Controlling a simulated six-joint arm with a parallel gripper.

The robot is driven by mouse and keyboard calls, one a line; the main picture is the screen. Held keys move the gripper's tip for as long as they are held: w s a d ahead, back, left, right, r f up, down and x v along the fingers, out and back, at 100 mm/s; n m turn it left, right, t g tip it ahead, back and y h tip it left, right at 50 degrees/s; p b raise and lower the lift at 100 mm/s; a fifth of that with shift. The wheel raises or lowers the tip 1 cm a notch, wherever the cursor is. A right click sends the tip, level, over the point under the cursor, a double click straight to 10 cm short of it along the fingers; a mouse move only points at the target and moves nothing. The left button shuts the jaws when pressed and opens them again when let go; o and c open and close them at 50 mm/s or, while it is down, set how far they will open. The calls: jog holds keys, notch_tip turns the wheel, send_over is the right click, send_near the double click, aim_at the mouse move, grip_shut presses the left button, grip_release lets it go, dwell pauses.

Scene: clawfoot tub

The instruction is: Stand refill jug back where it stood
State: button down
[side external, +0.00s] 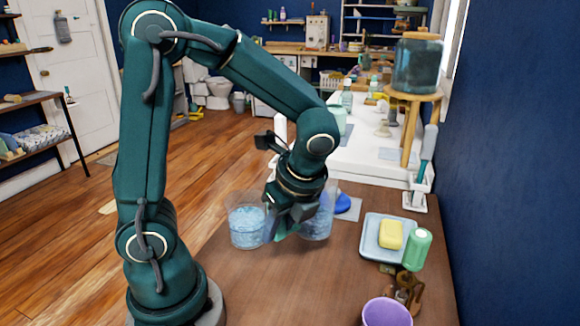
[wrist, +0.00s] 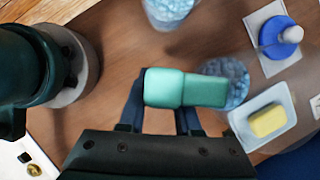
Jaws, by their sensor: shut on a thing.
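The refill jug appears to be the teal-green thing (wrist: 185,88) in the wrist view, a wide lighter part joined to a darker part. My gripper (wrist: 160,100) is shut on it. The jug lies tilted across the picture and covers part of one clear tub of blue contents (wrist: 238,73). In the side external view, my gripper (side external: 287,218) is low between that tub (side external: 319,222) and another clear tub (side external: 247,226). My gripper hides most of the jug there, and I cannot tell if the jug touches either tub.
A pale tray (side external: 370,243) with a yellow block (side external: 391,235) stands to the right, with a green bottle (side external: 418,250) beside it. A purple cup (side external: 387,313) is at the front. A blue-topped thing (side external: 343,203) stands on a grey mat (side external: 358,207). The table's (side external: 290,290) front middle is clear.

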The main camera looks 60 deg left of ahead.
dwell(0.4)
jog(key=shift+f, duration=2.9)
jog(key=shift+f, duration=0.6)
jog(key=c, duration=0.5)
grip_release()
jog(key=c, duration=0.4)
